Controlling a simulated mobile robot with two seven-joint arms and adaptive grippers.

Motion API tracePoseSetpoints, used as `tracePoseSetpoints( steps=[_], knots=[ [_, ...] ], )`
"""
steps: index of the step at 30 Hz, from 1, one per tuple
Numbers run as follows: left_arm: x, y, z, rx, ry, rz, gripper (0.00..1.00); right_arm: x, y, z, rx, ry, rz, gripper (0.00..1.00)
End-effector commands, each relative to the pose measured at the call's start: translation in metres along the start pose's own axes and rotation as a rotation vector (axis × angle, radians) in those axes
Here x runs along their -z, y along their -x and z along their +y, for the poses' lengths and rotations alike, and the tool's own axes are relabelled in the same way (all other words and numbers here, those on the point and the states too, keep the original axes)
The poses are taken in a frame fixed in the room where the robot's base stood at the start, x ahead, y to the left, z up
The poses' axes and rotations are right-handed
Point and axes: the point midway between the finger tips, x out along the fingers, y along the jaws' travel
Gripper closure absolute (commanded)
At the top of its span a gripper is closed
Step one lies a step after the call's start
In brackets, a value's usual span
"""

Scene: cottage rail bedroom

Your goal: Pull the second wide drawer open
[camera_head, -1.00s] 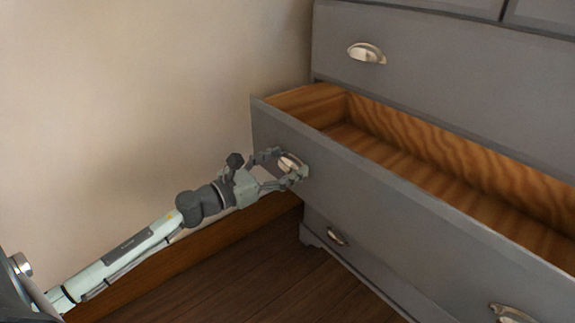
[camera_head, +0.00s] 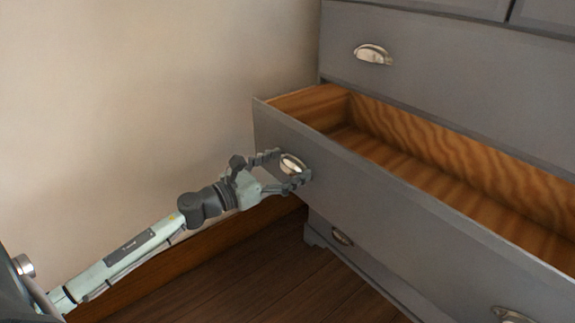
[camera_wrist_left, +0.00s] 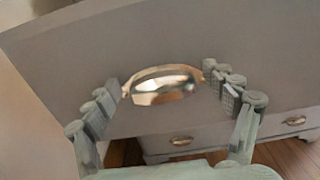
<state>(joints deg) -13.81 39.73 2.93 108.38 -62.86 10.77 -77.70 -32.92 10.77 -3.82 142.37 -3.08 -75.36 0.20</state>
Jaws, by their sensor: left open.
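The second wide drawer (camera_head: 400,204) of the grey dresser stands well open, showing its empty wooden inside. Its silver cup handle (camera_head: 291,164) is near the left end of the drawer front. My left gripper (camera_head: 283,172) is open with its fingers on either side of this handle. In the left wrist view, the handle (camera_wrist_left: 160,85) lies between the spread fingertips (camera_wrist_left: 169,84); I cannot tell whether they touch it. My right gripper is not in view.
The closed drawer above has its own cup handle (camera_head: 373,54). A lower drawer with a handle (camera_head: 342,237) is closed beneath. A beige wall (camera_head: 130,90) and wooden baseboard (camera_head: 170,266) are at left. The dark wood floor (camera_head: 270,265) is clear.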

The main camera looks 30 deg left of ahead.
Motion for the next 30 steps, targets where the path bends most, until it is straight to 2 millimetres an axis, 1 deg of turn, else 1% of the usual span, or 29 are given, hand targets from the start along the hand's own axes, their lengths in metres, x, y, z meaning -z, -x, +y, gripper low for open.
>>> tracePoseSetpoints(
  steps=[4, 7, 11, 15, 18, 21, 25, 30],
  knots=[
    [0.0, 0.004, 0.0, -0.001, 0.002, 0.0, 0.16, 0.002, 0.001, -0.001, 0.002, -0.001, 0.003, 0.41],
    [0.001, 0.015, -0.001, -0.001, 0.005, 0.0, 0.16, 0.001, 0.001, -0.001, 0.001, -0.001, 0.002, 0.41],
    [0.002, 0.04, -0.001, -0.003, 0.007, 0.002, 0.16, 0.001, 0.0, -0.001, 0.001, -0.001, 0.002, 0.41],
    [0.002, 0.071, 0.0, -0.003, 0.006, 0.002, 0.16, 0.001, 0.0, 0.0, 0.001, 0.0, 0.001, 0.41],
    [0.002, 0.091, 0.0, -0.004, 0.004, 0.002, 0.16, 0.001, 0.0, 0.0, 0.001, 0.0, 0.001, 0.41],
    [0.001, 0.105, 0.0, -0.002, 0.004, 0.0, 0.16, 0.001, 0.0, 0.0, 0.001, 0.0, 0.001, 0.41],
    [0.0, 0.117, 0.0, 0.0, 0.002, 0.0, 0.16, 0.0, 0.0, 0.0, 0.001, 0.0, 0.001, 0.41],
    [0.0, 0.12, 0.0, -0.001, 0.0, 0.0, 0.16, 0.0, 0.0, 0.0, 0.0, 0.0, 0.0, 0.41]
  ],
)
